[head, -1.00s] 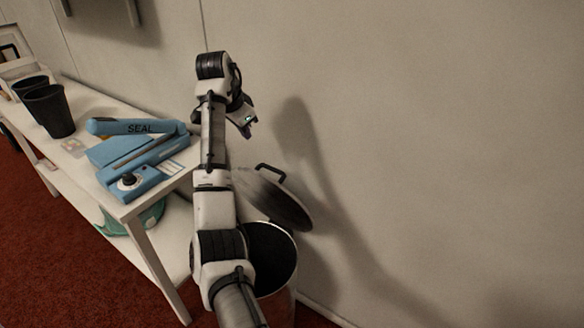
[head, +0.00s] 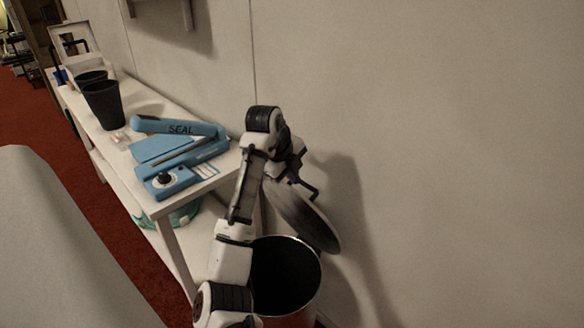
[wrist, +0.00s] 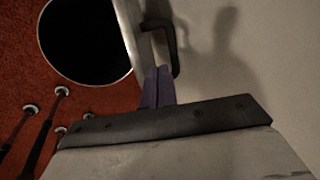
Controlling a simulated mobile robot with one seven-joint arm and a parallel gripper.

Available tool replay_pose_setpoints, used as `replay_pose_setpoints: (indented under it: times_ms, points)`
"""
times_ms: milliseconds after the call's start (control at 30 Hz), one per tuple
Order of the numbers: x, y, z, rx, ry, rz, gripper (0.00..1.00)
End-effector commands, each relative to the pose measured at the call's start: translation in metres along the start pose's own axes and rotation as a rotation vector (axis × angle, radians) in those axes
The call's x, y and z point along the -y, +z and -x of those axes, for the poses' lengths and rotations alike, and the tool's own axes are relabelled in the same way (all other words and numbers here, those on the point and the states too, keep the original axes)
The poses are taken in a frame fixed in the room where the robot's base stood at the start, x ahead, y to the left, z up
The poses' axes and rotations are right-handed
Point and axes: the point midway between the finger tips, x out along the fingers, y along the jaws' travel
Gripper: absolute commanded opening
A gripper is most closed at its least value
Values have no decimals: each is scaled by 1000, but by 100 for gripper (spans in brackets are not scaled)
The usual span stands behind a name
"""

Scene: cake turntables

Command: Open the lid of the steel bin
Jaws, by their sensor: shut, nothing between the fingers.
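The steel bin (head: 304,308) stands by the wall in the head view, with its dark mouth uncovered. Its round lid (head: 312,222) is raised and steeply tilted at the bin's wall side. The lid's black handle (head: 312,190) faces up and right. My gripper (head: 293,178) is at the lid's upper end, close to the handle. In the wrist view my gripper's fingers (wrist: 158,72) are shut with nothing between them. Their tips lie beside the handle (wrist: 173,45), near the lid (wrist: 129,25); contact is unclear. The bin's mouth (wrist: 85,40) shows at upper left.
A white table (head: 207,186) stands left of the bin, with a blue sealer (head: 180,155) and dark cups (head: 104,105) on it. The wall (head: 440,150) is close on the right. A large pale surface (head: 60,250) fills the lower left.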

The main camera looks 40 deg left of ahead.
Motion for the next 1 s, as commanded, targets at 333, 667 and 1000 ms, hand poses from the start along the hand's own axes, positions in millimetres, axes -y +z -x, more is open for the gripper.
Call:
replay_pose_setpoints:
  times_ms: [333, 667, 1000]
  points:
    - [0, 0, -46, 0, 0, 1, 0]
    - [0, 0, -50, 1, 0, 1, 0]
    - [35, -1, -59, 0, -1, 1, 0]
